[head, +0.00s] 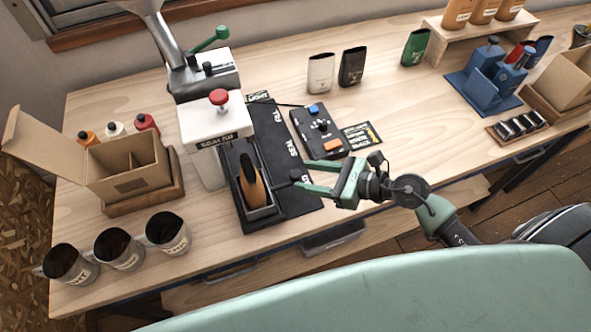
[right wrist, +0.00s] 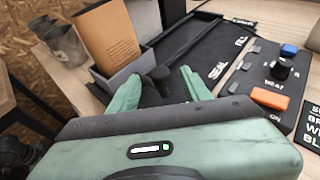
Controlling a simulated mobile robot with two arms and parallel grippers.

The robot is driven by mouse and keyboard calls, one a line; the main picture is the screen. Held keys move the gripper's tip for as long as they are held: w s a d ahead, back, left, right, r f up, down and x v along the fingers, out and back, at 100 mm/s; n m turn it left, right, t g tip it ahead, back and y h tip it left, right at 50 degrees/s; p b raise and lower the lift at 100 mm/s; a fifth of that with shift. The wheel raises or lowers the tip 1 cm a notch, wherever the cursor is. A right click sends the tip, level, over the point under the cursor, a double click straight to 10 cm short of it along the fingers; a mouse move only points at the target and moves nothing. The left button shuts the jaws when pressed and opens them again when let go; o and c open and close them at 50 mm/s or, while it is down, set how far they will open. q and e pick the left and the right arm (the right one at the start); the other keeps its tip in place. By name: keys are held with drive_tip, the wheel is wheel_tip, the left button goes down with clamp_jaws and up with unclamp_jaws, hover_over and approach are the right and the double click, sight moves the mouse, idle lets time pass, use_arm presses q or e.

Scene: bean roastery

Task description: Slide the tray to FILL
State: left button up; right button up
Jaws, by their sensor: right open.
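The grey tray (head: 262,214) sits at the near end of a black track (head: 270,125), with a brown bag (head: 247,180) standing in it. The tray also shows in the right wrist view (right wrist: 137,62). Its dark knob (right wrist: 161,74) sticks out to the right. The track's FILL label (head: 277,117) is at the far end, SEAL (head: 292,148) in the middle. A nearer label is partly hidden by my right gripper (head: 299,180), which is open, with one finger on each side of the knob. I cannot tell if the fingers touch it. My left gripper is not in view.
The white sealer (head: 205,130) with a red knob stands left of the track. A control box (head: 318,130) with blue and orange buttons lies to its right. Several bags stand at the back. A cardboard box (head: 130,175) and dark-filled cups (head: 118,249) are at left.

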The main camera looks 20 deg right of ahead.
sight(297, 174)
drive_tip(key=shift+p+x, duration=0.4)
drive_tip(key=shift+x, duration=1.75)
drive_tip(key=shift+r, duration=0.1)
clamp_jaws()
